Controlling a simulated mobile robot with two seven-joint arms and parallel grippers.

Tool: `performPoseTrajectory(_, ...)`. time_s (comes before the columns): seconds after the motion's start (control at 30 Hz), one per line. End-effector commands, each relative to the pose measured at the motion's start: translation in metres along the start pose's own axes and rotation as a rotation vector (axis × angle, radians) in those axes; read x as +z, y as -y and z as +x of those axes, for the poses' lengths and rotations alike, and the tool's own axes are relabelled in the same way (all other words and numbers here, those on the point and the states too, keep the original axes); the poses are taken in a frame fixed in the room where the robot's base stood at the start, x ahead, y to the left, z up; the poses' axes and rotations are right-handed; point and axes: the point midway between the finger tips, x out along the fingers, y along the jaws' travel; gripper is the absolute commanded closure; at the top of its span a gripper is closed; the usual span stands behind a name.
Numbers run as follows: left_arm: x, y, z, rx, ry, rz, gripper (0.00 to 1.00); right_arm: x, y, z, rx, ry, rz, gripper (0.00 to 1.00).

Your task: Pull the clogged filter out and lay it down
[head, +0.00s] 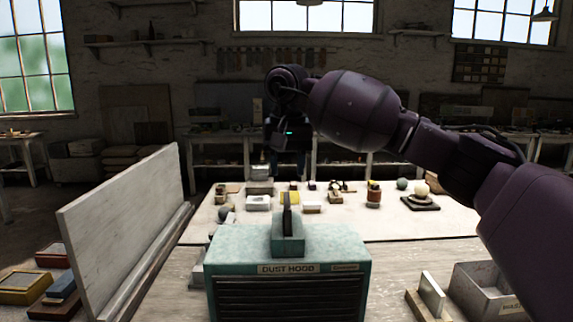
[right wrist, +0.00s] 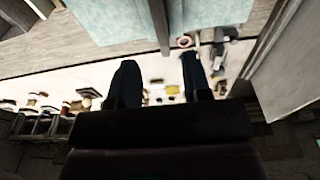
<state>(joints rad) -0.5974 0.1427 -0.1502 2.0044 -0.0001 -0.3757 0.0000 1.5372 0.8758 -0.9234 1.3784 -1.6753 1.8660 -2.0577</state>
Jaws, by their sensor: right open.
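The teal dust hood (head: 240,250) stands at the front of the bench, its label facing me. A thin dark upright plate, apparently the clogged filter (head: 287,212), sticks up from the raised block on its top. Its lower part is hidden in the block. My right gripper (head: 287,168) points down above and beyond the hood, apart from the plate, with its fingers open and empty. In the right wrist view the open fingers (right wrist: 158,64) are apart, and a thin dark strip, seemingly the filter (right wrist: 159,22), lies ahead between them against the teal hood (right wrist: 210,14). My left gripper is out of view.
A tall pale board (head: 125,225) stands left of the hood. A grey open bin (head: 490,285) stands at front right. Several small blocks and pale spheres (head: 422,190) lie on the white surface (head: 330,225) behind. Bare bench shows right of the hood.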

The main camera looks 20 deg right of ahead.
Motion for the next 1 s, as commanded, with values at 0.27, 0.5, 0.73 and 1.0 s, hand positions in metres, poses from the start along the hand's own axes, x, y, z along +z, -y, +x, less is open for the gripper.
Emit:
performPoseTrajectory(0.27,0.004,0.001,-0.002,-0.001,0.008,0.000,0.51,0.000,0.000,0.028,-0.001,0.004,-0.007,0.55)
performPoseTrajectory(0.5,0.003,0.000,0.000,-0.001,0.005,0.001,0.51,0.001,0.001,0.066,-0.002,0.005,-0.007,0.55)
performPoseTrajectory(0.73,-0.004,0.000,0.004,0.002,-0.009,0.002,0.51,0.000,0.001,0.095,-0.004,0.003,-0.006,0.55)
performPoseTrajectory(1.0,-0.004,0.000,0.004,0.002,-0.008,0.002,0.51,0.000,0.001,0.109,-0.003,0.002,-0.006,0.55)
